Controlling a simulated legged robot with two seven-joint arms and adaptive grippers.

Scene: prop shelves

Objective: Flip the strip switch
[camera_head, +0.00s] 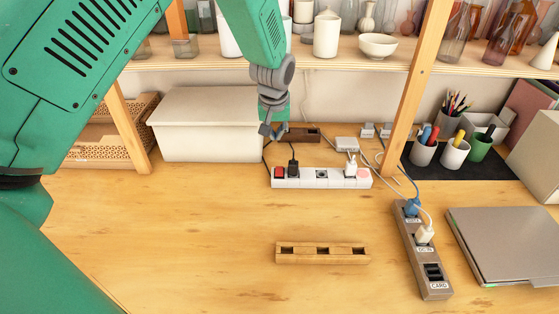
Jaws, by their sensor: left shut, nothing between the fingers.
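A white power strip (321,179) lies across the back middle of the table. A red switch (279,173) sits at its left end. A black plug (293,167) and a white plug (351,165) stand in it, and a pink piece (364,173) is at its right end. My left gripper (270,131) is shut and empty, pointing down behind and above the strip's left end, apart from the red switch. My right gripper is not in view.
A grey strip (436,275) with plugs lies at the right, beside a closed laptop (505,240). A wooden block with slots (322,253) lies in front. A cream box (208,128) and a wooden post (408,90) stand behind. The front left table is clear.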

